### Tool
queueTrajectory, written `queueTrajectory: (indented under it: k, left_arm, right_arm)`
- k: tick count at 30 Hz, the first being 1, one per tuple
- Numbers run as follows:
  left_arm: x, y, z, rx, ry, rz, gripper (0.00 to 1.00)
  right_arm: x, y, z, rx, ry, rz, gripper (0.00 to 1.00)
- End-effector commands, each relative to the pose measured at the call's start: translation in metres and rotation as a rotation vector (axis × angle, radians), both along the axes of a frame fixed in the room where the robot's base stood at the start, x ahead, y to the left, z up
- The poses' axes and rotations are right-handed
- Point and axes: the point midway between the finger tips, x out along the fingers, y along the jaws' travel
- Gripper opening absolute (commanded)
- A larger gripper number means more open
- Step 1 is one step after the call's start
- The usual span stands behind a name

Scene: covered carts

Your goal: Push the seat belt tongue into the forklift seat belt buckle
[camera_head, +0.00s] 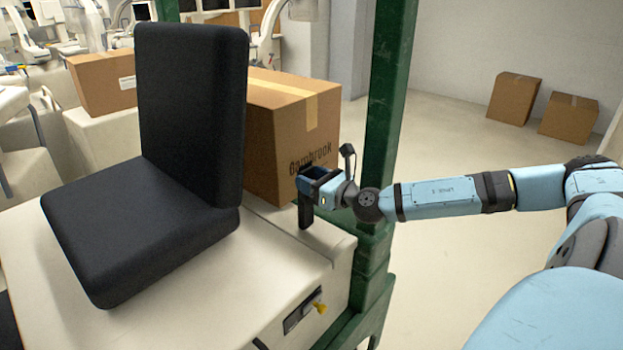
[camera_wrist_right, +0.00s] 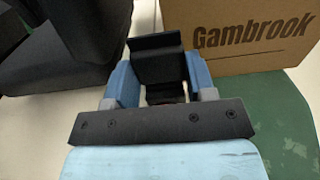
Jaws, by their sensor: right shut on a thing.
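My right gripper (camera_head: 312,178) is beside the black seat (camera_head: 140,215), at the edge of the cream cart. It is shut on a black piece, which I take for the seat belt tongue (camera_wrist_right: 156,58); it sits between the two blue fingers in the right wrist view. In the head view a dark upright part (camera_head: 305,208) shows just below the fingertips, close above the cart. I cannot tell whether it belongs to the tongue or the buckle. The buckle is not clearly seen, and whether tongue and buckle touch is hidden. My left gripper is out of view.
A cardboard box (camera_head: 285,130) stands close behind the right gripper. A green post (camera_head: 388,100) rises near my right forearm. The cream cart (camera_head: 225,275) has a yellow knob (camera_head: 320,307) on its side. Two more boxes stand on open floor by the far wall.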

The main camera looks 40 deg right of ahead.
Motion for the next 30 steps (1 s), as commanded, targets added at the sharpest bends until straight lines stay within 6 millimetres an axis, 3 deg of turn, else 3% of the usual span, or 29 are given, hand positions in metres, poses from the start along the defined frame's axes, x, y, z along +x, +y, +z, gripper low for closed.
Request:
queueTrajectory:
  k: [4,5,8,20,30]
  left_arm:
    - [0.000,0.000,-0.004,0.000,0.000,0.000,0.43]
    - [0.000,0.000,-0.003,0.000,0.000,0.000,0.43]
    - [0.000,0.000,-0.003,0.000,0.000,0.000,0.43]
    - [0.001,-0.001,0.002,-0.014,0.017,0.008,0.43]
    - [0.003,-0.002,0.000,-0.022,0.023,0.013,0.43]
  right_arm:
    - [0.000,0.000,-0.005,0.000,0.000,0.000,0.26]
    - [0.000,0.000,-0.004,0.000,0.000,0.000,0.57]
    - [0.000,0.000,-0.003,0.000,0.000,0.000,0.80]
    - [0.000,0.000,-0.003,0.000,0.000,0.000,0.80]
    - [-0.047,-0.005,-0.004,-0.008,0.005,0.001,0.80]
